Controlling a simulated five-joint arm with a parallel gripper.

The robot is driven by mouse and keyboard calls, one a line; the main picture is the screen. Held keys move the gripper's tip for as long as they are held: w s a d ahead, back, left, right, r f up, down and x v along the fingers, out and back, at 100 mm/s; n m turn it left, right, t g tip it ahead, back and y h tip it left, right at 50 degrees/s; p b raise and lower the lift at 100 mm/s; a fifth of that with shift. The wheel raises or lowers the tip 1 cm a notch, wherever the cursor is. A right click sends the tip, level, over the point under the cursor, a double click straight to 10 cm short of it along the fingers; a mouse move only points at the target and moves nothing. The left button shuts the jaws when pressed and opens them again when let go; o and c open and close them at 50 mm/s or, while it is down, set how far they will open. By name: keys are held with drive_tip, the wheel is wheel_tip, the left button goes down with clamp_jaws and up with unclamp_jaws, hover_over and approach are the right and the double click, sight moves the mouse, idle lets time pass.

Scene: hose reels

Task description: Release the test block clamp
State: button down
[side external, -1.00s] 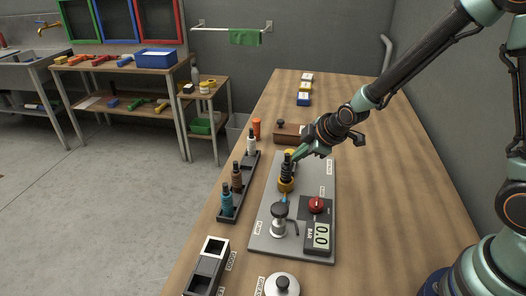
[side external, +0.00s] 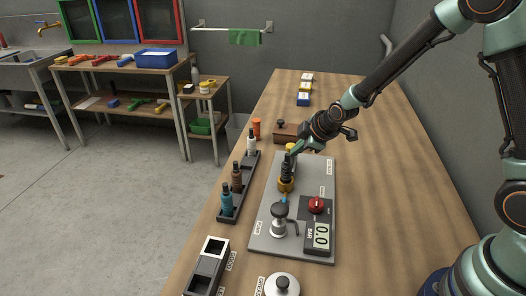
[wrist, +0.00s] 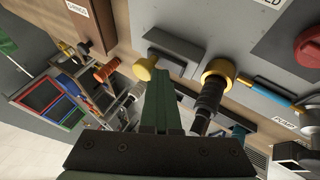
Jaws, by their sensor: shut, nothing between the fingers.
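The grey test plate (side external: 265,235) lies on the wooden bench. A black nozzle-like fitting (side external: 286,168) stands upright in its yellow collar (side external: 285,186); the collar also shows in the wrist view (wrist: 218,72). A yellow knob (side external: 291,147), probably the clamp handle, is just behind the fitting; it shows more clearly in the wrist view (wrist: 145,69), by a dark block. My gripper (side external: 297,149) is shut and empty, close to this knob. In the wrist view its green fingers (wrist: 160,75) end beside the knob; I cannot tell whether they touch.
The plate also carries a red knob (side external: 316,204), a gauge reading 0.0 (side external: 321,236) and a pump (side external: 279,222). A brown block (side external: 287,133) sits behind. The bench right of the plate is clear.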

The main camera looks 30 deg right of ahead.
drive_tip(key=shift+w+d, duration=0.2)
drive_tip(key=shift+d, duration=0.05)
drive_tip(key=shift+r, duration=0.2)
drive_tip(key=v, duration=1)
drive_tip(key=shift+d+f, duration=0.15)
drive_tip(key=shift+f, duration=0.05)
drive_tip(key=shift+s, duration=0.2)
